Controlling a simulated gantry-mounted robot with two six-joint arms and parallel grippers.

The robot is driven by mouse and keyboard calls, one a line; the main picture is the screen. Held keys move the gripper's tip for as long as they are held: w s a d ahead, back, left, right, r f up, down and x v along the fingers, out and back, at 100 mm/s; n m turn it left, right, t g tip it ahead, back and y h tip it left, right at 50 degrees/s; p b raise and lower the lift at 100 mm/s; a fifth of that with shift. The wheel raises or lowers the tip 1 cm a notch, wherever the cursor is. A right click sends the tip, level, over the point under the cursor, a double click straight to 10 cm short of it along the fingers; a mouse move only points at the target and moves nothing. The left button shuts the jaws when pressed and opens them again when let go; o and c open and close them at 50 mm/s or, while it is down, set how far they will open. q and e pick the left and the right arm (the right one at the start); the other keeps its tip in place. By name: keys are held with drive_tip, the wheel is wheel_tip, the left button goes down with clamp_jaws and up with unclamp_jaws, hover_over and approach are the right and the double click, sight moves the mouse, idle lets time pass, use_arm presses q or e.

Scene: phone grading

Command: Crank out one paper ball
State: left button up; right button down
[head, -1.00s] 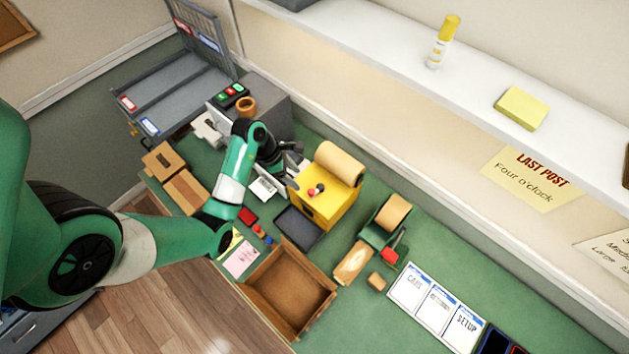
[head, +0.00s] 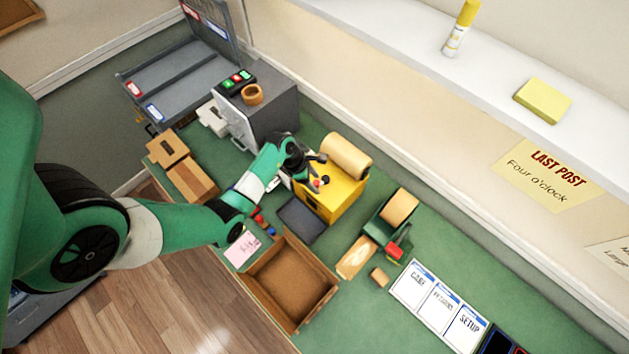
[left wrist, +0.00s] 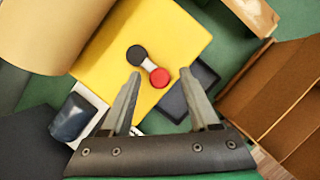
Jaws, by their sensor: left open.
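The yellow machine (head: 342,195) stands on the green bench with a roll of brown paper (head: 346,155) on it. In the left wrist view the yellow machine (left wrist: 150,35) shows its crank (left wrist: 148,64), with a black hub and a red knob (left wrist: 160,78). My left gripper (head: 314,172) is at the crank side of the machine. In the left wrist view the left gripper (left wrist: 163,95) is open, with the red knob between or just beyond its fingertips; I cannot tell if they touch it. A dark tray (head: 301,220) lies in front of the machine. My right gripper is not in view.
An open cardboard box (head: 290,282) sits at the bench's front edge. A green tape dispenser (head: 392,222) stands right of the machine, and a grey box (head: 262,105) stands behind left. White cards (head: 440,305) lie at the right. Bench between dispenser and wall is clear.

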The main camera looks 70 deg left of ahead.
use_arm(q)
clamp_jaws()
drive_tip(key=shift+a, duration=0.1)
idle(0.4)
